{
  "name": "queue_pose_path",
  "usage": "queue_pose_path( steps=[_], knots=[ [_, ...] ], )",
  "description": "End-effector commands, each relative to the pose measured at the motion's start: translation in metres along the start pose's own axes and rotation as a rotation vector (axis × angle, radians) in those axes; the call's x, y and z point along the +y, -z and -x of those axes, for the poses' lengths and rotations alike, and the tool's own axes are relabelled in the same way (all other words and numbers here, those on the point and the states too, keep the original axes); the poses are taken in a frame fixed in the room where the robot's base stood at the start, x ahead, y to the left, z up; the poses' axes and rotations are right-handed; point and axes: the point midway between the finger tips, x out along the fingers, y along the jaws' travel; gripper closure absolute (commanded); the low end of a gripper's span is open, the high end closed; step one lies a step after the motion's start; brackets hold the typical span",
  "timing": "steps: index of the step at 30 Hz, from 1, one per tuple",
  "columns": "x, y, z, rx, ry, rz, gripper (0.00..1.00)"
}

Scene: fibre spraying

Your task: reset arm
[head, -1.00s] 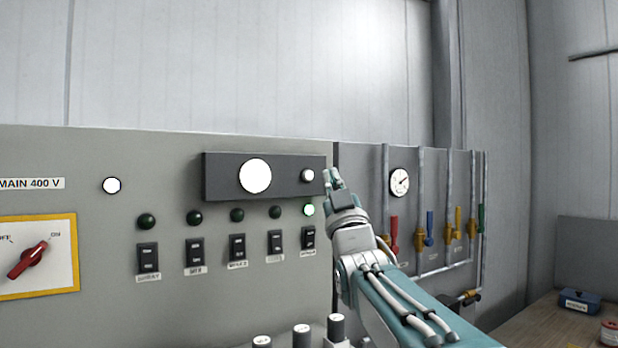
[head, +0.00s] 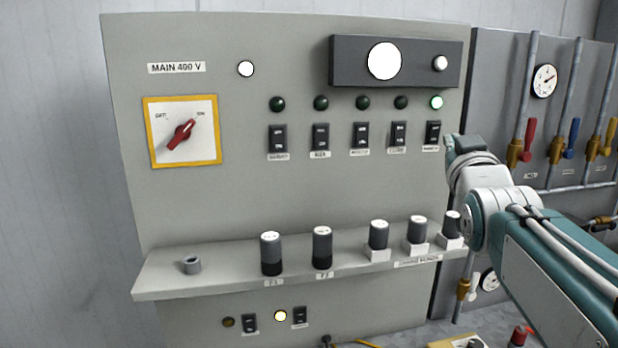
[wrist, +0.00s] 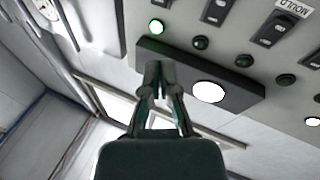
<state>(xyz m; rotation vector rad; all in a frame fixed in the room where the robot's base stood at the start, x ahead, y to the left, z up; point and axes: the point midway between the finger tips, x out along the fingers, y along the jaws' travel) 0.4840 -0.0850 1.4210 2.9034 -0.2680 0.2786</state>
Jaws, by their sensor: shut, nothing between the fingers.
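My gripper (wrist: 155,72) is shut and empty in the wrist view, its fingertips together in front of the dark box with a round white light. In the head view my gripper (head: 450,145) shows small and partly hidden by its own wrist, just right of the rightmost rocker switch (head: 433,133). I cannot tell whether it touches the panel. My arm reaches in from the lower right. The green lamp (head: 437,102) above that switch is lit, and it also shows in the wrist view (wrist: 156,26).
A grey panel (head: 210,225) carries a red main knob (head: 180,134) and a row of rocker switches. A shelf (head: 215,281) below holds several dark cylinders. Pipes with coloured valve handles (head: 530,138) stand to the right, behind my arm.

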Motion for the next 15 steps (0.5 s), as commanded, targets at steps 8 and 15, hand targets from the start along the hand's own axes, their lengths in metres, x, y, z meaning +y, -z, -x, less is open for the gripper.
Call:
queue_pose_path(
  steps=[8,15],
  knots=[
    [-0.052,-0.116,0.102,-0.533,0.124,-0.077,1.0],
    [-0.085,-0.203,0.224,-0.987,0.228,-0.101,1.0]
  ],
)
